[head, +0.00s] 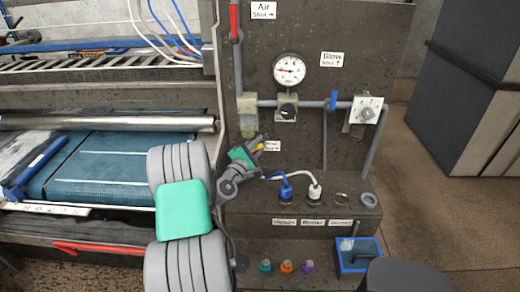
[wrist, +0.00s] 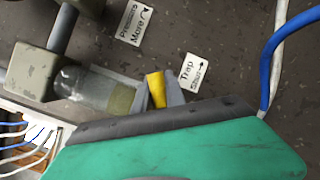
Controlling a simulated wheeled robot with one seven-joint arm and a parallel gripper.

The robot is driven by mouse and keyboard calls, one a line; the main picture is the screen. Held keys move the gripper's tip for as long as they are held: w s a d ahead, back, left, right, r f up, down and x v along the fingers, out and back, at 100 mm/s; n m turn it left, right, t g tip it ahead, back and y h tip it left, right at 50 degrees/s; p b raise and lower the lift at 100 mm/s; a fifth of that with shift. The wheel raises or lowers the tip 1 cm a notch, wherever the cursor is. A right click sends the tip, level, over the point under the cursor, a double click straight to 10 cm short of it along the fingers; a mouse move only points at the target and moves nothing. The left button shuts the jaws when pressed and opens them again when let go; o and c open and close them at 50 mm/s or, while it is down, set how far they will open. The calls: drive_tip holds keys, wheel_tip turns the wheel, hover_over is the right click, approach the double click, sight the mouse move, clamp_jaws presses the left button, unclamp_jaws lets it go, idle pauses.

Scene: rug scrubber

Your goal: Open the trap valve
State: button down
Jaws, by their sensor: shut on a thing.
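The trap valve's yellow handle (wrist: 156,90) shows in the wrist view, just left of a white label (wrist: 193,73) reading "Trap Shut" with an arrow. My gripper (wrist: 162,92) is shut on this yellow handle, with a grey finger on each side of it. In the head view my gripper (head: 256,150) reaches the panel below the filter bowl (head: 247,122), and a bit of yellow shows at its tip. The clear bowl with murky contents (wrist: 95,88) is beside the handle in the wrist view. The valve body is mostly hidden by my gripper.
A pressure gauge (head: 289,70), a dial box (head: 366,111) and a blue valve handle (head: 333,100) are on the panel. Blue (head: 286,190) and white (head: 314,191) hose plugs sit on the ledge right of my gripper. A blue bin (head: 356,256) is lower right.

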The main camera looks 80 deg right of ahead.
drive_tip(key=shift+r+n, duration=0.1)
drive_tip(key=shift+n, duration=0.4)
drive_tip(key=shift+w+r+h, duration=0.1)
drive_tip(key=shift+h, duration=0.2)
drive_tip(key=c, duration=1.4)
unclamp_jaws()
drive_tip(key=shift+r, duration=0.1)
